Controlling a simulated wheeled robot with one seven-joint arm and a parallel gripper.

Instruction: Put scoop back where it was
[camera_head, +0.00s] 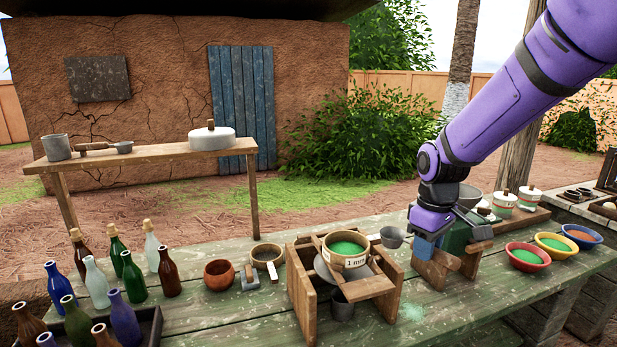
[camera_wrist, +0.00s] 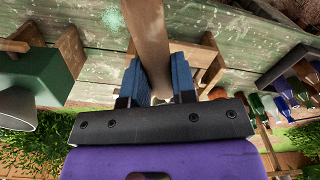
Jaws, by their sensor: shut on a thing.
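My gripper (camera_head: 432,262) is low over the right half of the green table, to the right of the wooden sieve stand. In the wrist view its blue fingers (camera_wrist: 157,88) are shut on the brown wooden handle of the scoop (camera_wrist: 148,35). The handle runs out from between the fingers toward the table's near side. A small grey metal cup (camera_head: 392,237) shows just left of the gripper in the head view; it may be the scoop's bowl, but the join is hidden. I cannot tell whether the scoop touches the table.
The sieve stand (camera_head: 300,287) holds a sieve (camera_head: 346,248) of green powder. Red (camera_head: 527,265), yellow (camera_head: 556,253) and blue (camera_head: 583,243) bowls stand right. A green box (camera_wrist: 48,75) is close beside the gripper. Several bottles (camera_head: 133,275) crowd the left; green powder marks the table's front.

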